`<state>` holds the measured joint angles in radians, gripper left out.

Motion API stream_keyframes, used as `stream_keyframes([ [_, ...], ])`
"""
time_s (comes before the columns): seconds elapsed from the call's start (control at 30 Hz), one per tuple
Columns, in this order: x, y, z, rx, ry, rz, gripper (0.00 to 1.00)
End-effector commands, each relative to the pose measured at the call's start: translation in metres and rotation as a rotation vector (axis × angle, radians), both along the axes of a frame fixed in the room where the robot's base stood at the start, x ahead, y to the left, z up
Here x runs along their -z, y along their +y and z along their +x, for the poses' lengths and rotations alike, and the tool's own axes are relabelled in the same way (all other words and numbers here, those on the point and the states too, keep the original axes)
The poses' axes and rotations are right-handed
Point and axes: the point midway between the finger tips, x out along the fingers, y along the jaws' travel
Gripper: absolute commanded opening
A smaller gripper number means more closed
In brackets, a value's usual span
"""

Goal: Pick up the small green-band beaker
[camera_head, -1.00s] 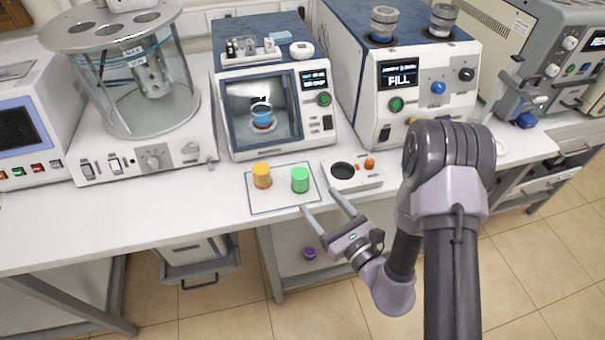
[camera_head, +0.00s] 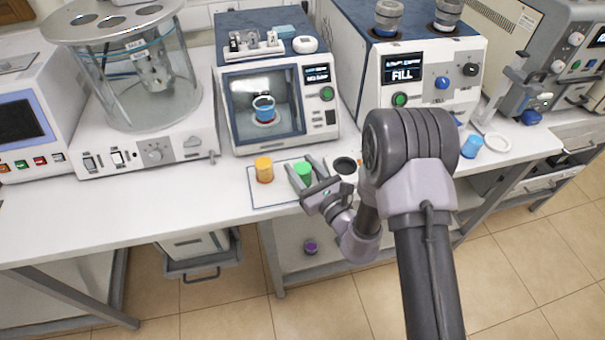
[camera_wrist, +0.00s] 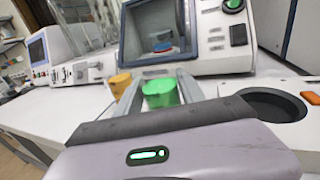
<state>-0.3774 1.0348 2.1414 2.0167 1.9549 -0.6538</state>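The green beaker (camera_head: 303,170) stands on the white mat (camera_head: 262,198) on the bench. In the wrist view the green beaker (camera_wrist: 161,93) is upright between the two fingers of my gripper (camera_wrist: 160,90). In the head view my gripper (camera_head: 304,166) reaches in from the front right, with a finger on each side of the beaker. The fingers look spread, with a small gap beside the beaker in the wrist view. The beaker's lower part is partly hidden by my gripper.
A yellow beaker (camera_head: 264,170) stands just left on the same mat. A device with a round dark plate (camera_head: 345,165) is close on the right. A chamber machine (camera_head: 275,95) with a blue beaker (camera_head: 264,108) inside stands behind. Bench space at the left front is clear.

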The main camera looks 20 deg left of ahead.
Motion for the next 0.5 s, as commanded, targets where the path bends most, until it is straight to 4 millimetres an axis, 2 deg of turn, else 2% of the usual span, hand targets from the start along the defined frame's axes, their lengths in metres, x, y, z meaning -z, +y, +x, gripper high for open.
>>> stream_keyframes([
  [0.03,0.0001,-0.0001,-0.0001,0.0,0.0,0.0,0.33],
  [0.2,0.0001,-0.0002,-0.0002,0.0,0.0,0.0,0.0],
  [0.5,-0.0034,-0.0002,-0.0002,0.0,-0.001,-0.001,0.0],
])
